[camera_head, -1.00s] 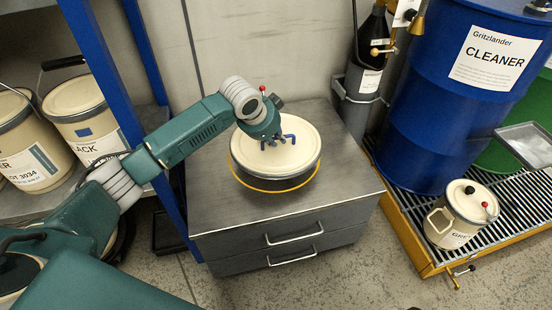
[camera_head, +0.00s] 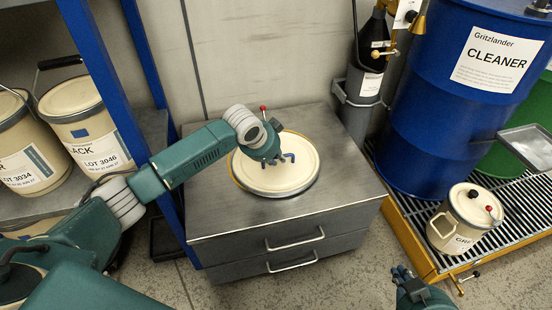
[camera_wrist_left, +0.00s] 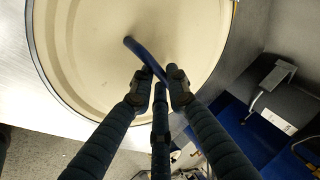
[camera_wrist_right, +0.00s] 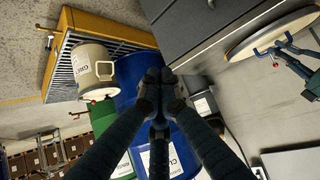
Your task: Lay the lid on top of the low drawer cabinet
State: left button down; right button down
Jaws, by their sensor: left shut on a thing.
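The lid (camera_head: 262,177) is a round cream disc with a grey rim and a blue handle. It lies flat on or just over the top of the low grey drawer cabinet (camera_head: 225,219); I cannot tell whether a small gap remains. An orange ring shows at its left edge. My left gripper (camera_head: 273,157) is above the lid, shut on its blue handle (camera_wrist_left: 143,56). The lid fills much of the left wrist view (camera_wrist_left: 95,50). My right gripper (camera_head: 401,273) is in front of and right of the cabinet, its fingertips together and empty in the right wrist view (camera_wrist_right: 160,82).
A blue shelf post (camera_head: 112,95) and shelf with cream buckets (camera_head: 82,115) stand left of the cabinet. On the right are a blue drum (camera_head: 440,110) and a cream can (camera_head: 462,220) on a yellow-edged grating (camera_head: 410,232). A bottle holder (camera_head: 360,95) stands behind the cabinet.

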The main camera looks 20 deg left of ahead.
pick_arm(q)
jog(key=c, duration=1.7)
grip_release()
jog(key=shift+f, duration=0.15)
jog(key=shift+s+r, duration=0.1)
jog(key=shift+r, duration=0.1)
